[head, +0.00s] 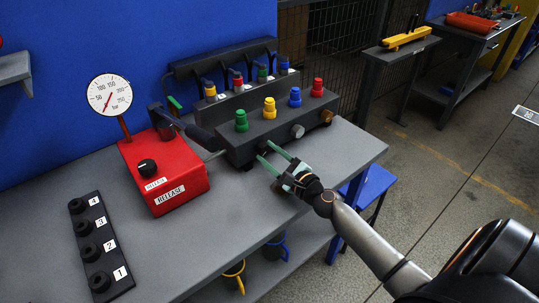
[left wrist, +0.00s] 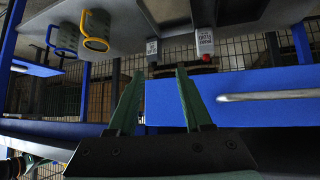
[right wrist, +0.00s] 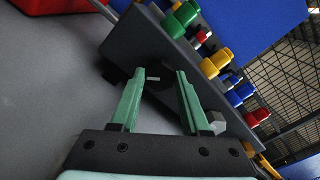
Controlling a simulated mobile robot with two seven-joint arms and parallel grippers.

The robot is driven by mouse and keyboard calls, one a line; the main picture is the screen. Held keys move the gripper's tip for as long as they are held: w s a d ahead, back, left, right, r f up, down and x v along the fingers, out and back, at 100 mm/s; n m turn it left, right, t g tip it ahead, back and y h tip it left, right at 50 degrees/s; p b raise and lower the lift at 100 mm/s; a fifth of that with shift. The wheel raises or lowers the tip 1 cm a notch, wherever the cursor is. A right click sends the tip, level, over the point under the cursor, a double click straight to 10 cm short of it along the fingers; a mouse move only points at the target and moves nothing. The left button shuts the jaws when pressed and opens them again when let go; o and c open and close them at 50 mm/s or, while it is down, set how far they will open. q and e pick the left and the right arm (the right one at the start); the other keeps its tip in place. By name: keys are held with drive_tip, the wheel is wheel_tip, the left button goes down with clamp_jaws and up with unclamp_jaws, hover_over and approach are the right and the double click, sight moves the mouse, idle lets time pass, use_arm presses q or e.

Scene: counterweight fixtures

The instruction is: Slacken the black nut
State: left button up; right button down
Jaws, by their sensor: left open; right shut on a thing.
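The dark fixture block (head: 270,132) stands on the grey bench with green, yellow, blue and red knobs on top. My right gripper (head: 265,151) reaches its front face from the right. In the right wrist view its green fingers sit on either side of a short stud, shut on the black nut (right wrist: 167,83), which is hard to tell from the dark block. A silver nut (head: 297,131) and a brown nut (head: 326,117) are farther right on the same face. My left gripper (left wrist: 160,72) is open and empty, and does not show in the head view.
A red release box (head: 165,170) with a gauge (head: 110,95) stands left of the block. A black strip (head: 100,245) with numbered posts lies front left. Yellow (head: 235,275) and blue (head: 276,247) mugs are below the bench top. A blue stool (head: 370,188) stands at right.

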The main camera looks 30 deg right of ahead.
drive_tip(key=n+b, duration=0.1)
drive_tip(key=n, duration=0.4)
drive_tip(key=shift+f+n, duration=0.1)
drive_tip(key=shift+n, duration=0.2)
drive_tip(key=shift+n+b, duration=0.3)
drive_tip(key=shift+n, duration=1.8)
drive_tip(key=shift+c, duration=1.9)
unclamp_jaws()
